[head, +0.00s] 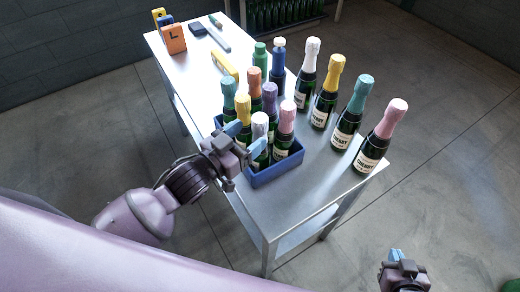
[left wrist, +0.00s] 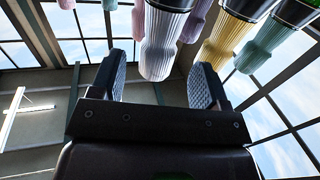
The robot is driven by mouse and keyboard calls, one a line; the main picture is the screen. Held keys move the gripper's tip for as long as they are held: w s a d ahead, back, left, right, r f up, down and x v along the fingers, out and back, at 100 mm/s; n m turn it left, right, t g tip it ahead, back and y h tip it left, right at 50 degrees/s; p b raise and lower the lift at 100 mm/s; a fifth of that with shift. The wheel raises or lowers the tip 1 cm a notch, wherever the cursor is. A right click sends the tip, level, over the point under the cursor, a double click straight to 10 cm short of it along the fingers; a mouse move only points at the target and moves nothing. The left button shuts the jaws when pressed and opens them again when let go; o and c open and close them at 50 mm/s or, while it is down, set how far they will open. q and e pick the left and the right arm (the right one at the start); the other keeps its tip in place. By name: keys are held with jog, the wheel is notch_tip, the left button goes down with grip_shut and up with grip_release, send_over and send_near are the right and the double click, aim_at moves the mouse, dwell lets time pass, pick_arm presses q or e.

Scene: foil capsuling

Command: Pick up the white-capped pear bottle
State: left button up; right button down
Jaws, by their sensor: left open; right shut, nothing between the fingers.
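A white-capped bottle (head: 260,130) stands in the near part of the blue crate (head: 277,174); its label is hidden, so I cannot read pear on it. Another white-capped bottle (head: 306,75) stands on the table behind the crate, its label too small to read. My left gripper (head: 245,151) is open beside the crate's white-capped bottle, its fingers at either side of the neck area. In the left wrist view a white foil cap (left wrist: 160,48) shows between and beyond the open fingers (left wrist: 160,78). My right gripper (head: 397,256) is shut and empty, away from the table at lower right.
Several bottles with green, yellow, orange, purple and pink caps crowd the crate. A row of yellow-, teal- and pink-capped bottles (head: 378,137) stands to its right on the metal table (head: 297,205). An orange L block (head: 174,39) is at the far left end.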

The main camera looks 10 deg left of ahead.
aim_at(265, 122)
pick_arm(q)
jog(key=shift+x, duration=3.05)
jog(key=shift+d+r, duration=0.1)
jog(key=shift+r, duration=0.15)
grip_shut()
